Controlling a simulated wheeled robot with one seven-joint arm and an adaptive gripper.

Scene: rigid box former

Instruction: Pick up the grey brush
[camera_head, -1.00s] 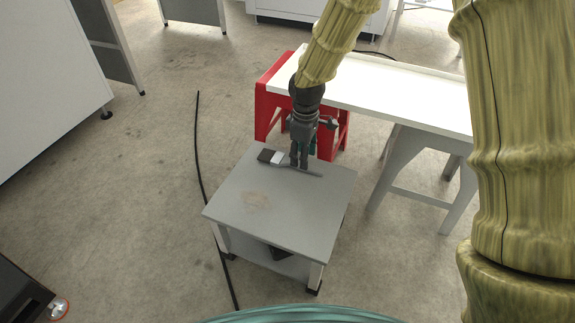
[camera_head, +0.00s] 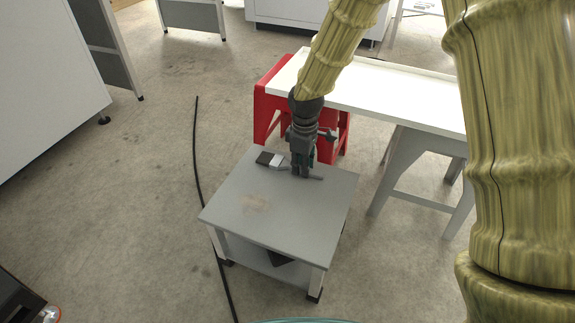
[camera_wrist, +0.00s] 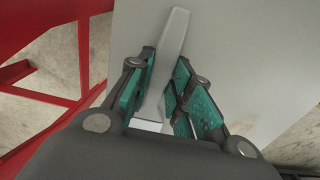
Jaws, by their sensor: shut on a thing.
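The grey brush lies on the grey cart top (camera_head: 300,228), near its far edge. Its dark bristle head (camera_head: 264,158) and pale ferrule point left in the head view, and its handle tip shows to the right of my gripper (camera_head: 301,174). My gripper points down over the brush. In the wrist view the brush's grey handle (camera_wrist: 172,42) runs up between the teal finger pads of my gripper (camera_wrist: 164,92), which is shut on it. The bristles are hidden behind the gripper body there. I cannot tell whether the brush is clear of the cart top.
A red trestle (camera_head: 262,112) and a white table (camera_head: 400,95) on a grey trestle stand just behind the cart. A black cable (camera_head: 197,150) lies on the floor to the left. Most of the cart top is bare.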

